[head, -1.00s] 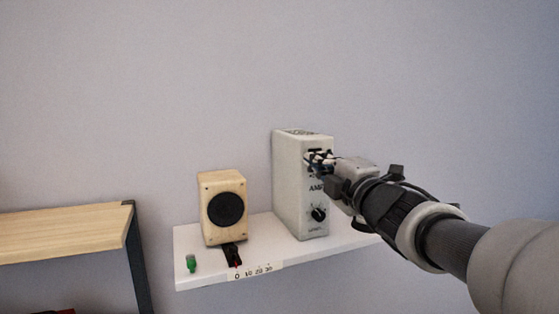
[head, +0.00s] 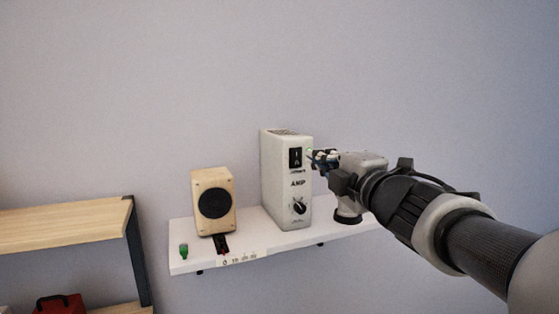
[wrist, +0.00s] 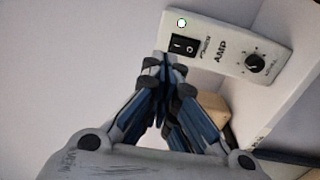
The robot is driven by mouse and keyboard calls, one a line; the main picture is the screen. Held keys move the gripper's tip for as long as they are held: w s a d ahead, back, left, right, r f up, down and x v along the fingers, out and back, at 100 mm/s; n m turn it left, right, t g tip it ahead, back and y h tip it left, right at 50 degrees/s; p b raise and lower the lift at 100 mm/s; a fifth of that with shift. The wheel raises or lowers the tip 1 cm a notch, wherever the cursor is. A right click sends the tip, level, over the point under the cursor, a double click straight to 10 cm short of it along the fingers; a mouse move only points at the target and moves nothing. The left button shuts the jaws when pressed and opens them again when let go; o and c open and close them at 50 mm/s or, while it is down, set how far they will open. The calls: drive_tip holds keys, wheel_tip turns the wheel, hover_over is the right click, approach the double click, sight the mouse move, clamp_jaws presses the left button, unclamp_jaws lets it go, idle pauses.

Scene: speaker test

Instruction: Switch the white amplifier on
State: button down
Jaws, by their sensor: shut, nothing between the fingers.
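The white amplifier (head: 287,185) stands upright on a white shelf, marked AMP. Its black rocker switch (head: 295,157) is high on the front, above a black knob (head: 299,207). In the wrist view the switch (wrist: 184,47) shows its I and O marks, and a small round lamp (wrist: 182,22) beside it glows bright with a green rim. My gripper (head: 313,158) is just right of the amplifier's front at switch height, its fingers shut and empty. In the wrist view the fingertips (wrist: 163,58) appear close to the switch but not over it.
A cream speaker (head: 226,181) with a black cone stands left of the amplifier on the white shelf (head: 185,262). A small green object (head: 183,251) sits at the shelf's left end. A wooden shelf unit (head: 60,226) is farther left, with a red object (head: 60,305) below.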

drive_tip(key=s+d+f+m+g+h+b, duration=0.25)
drive_tip(key=s+f+m+b, duration=0.2)
drive_tip(key=f, duration=0.55)
drive_tip(key=s+d+f+m+g+h+b, duration=0.1)
drive_tip(key=s+d+f+m+h+b, duration=0.35)
drive_tip(key=f, duration=0.45)
drive_tip(key=s+d+f+m+g+h+b, duration=0.1)
drive_tip(key=s+f+m+g+h+b, duration=0.1)
drive_tip(key=s+f+m+b, duration=0.45)
drive_tip(key=s+a+f+m+g+y+b, duration=0.1)
drive_tip(key=s+a+f+m+g+b, duration=0.1)
drive_tip(key=s+f, duration=0.3)
drive_tip(key=s+a+f+m+g+y+b, duration=0.1)
drive_tip(key=s+f, duration=0.4)
drive_tip(key=f, duration=0.8)
drive_tip(key=s+a+f+m+g+y+b, duration=0.1)
drive_tip(key=s+a+f+m+g+b, duration=0.2)
drive_tip(key=f, duration=0.6)
drive_tip(key=shift+s+a+f+g, duration=0.2)
drive_tip(key=shift+s+a+g, duration=0.65)
drive_tip(key=shift+s, duration=0.35)
